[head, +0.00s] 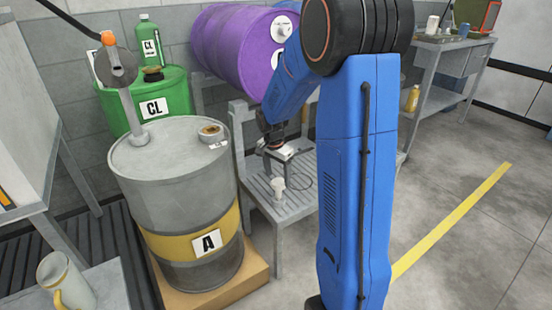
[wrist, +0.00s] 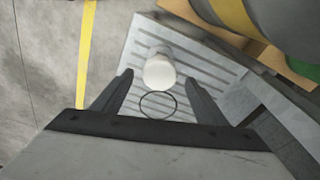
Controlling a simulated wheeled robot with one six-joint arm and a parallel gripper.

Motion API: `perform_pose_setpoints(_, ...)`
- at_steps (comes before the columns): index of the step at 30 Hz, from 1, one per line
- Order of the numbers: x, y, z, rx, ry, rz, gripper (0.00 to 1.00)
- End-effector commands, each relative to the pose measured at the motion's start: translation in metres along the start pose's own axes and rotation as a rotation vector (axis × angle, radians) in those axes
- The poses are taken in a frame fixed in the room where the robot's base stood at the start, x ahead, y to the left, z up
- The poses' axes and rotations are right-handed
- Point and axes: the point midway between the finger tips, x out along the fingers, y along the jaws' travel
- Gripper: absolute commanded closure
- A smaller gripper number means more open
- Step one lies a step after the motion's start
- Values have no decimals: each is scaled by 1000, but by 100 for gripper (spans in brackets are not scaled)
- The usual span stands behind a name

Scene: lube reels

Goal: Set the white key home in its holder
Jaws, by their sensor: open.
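A small white object (head: 278,186), the only thing here that could be the white key, stands on the grey slatted stand (head: 300,205). In the wrist view its pale round top (wrist: 159,71) shows between and just beyond my fingertips. My gripper (head: 279,163) is open and empty above it, pointing down; its two dark fingers (wrist: 158,77) are apart on either side. A thin dark ring (wrist: 158,105) lies on the slats close to the white object. I cannot make out a holder for the key.
A grey drum (head: 180,185) marked A stands left of the stand, with a small dish (head: 211,132) on top. A purple drum (head: 238,40) lies behind, and a green drum (head: 165,95) at the back left. Open floor with a yellow line (head: 450,222) lies right.

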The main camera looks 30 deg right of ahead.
Motion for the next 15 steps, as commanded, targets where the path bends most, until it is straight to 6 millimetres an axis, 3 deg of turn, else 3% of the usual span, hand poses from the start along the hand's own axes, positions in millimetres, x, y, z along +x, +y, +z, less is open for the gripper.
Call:
perform_pose_setpoints(9,-62,0,0,1,1,-3,33)
perform_pose_setpoints(15,-85,0,0,0,0,-1,33)
